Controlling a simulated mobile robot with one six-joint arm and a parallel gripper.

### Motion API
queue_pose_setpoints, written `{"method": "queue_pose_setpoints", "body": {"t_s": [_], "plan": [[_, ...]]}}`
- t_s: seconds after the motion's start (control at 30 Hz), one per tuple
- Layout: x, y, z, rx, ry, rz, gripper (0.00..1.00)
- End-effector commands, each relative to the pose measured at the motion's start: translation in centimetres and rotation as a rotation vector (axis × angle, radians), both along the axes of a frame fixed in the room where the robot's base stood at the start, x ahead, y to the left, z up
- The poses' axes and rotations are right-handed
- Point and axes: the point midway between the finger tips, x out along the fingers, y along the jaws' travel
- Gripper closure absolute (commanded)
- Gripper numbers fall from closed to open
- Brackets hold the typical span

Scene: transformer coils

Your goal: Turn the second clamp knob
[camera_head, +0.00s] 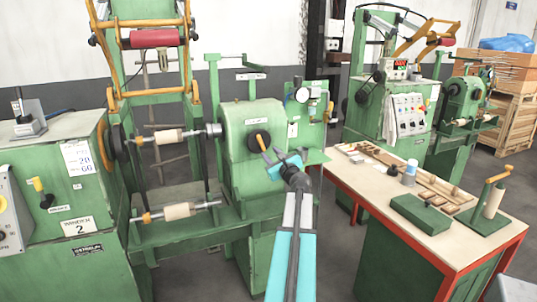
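A round black knob (259,140) sits on the front of the green headstock housing (237,118) of the winding machine. An orange-yellow bar (262,144) lies across the knob's face and slants down toward my arm. My gripper (272,158) is at the knob's lower right, with its teal body close to the housing. Its fingertips are small and overlap the bar's lower end, so I cannot tell whether they touch or grip it. My teal and grey arm reaches up from the bottom. No label marks which knob is the second clamp knob.
Wooden rollers (170,136) hang on spindles left of the housing. A red-edged table (405,188) at the right holds a green box (421,213), a small cup (409,171) and wooden parts. A green cabinet (70,210) stands at the left. Floor shows between machine and table.

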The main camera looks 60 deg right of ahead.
Motion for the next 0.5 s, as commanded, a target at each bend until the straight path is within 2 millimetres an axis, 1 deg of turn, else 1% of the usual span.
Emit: {"method": "queue_pose_setpoints", "body": {"t_s": [0.03, 0.2, 0.5], "plan": [[-0.6, 0.5, -0.1, 0.0, 0.0, -0.001, 0.67], [-2.1, 1.6, -0.1, 0.0, 0.0, -0.001, 0.67], [-4.1, 3.1, -0.1, 0.0, 0.0, -0.001, 0.67]]}}
